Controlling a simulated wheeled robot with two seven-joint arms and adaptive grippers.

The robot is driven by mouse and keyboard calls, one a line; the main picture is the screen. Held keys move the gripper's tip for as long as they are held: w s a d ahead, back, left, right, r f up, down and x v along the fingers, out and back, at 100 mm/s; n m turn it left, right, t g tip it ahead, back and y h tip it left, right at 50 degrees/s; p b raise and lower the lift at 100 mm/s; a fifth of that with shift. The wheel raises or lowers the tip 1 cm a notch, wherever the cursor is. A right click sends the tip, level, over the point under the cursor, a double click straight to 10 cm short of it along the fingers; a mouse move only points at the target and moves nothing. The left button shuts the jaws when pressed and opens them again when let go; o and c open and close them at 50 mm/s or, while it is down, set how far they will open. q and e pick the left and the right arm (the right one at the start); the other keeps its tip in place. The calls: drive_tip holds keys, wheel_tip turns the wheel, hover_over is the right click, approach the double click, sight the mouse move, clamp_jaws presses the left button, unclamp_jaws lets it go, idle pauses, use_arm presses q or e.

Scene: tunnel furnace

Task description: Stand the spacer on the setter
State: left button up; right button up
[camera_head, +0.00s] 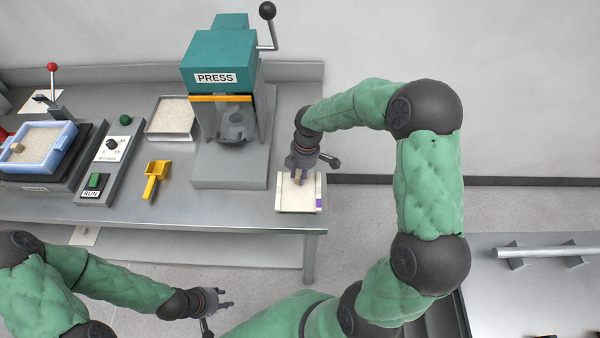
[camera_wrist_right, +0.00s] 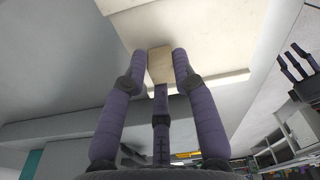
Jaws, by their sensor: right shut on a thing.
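The setter (camera_head: 290,203) is a flat cream plate at the right front corner of the bench, with a purple mark on its right side. It fills the upper part of the right wrist view (camera_wrist_right: 215,32). My right gripper (camera_head: 299,178) points down over it and is shut on the spacer (camera_wrist_right: 160,66), a small tan block between the fingers. The spacer's far end is close to the plate; I cannot tell whether they touch. My left gripper (camera_head: 226,299) is open and empty, in front of the bench; it also shows in the right wrist view (camera_wrist_right: 299,66).
The teal press (camera_head: 218,60) stands behind and left of the setter. A yellow scoop (camera_head: 155,178), a tray of pale grains (camera_head: 172,118), a control box (camera_head: 112,150) and a blue-rimmed tray (camera_head: 62,160) lie further left. A second metal table (camera_head: 520,290) is at right.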

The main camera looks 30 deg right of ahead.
drive_tip(key=shift+f, duration=0.15)
drive_tip(key=o, duration=1)
wheel_tip(320, 180, up, 12)
drive_tip(key=d, duration=0.1)
drive_tip(key=shift+s+d, duration=0.15)
drive_tip(key=shift+s, duration=0.1)
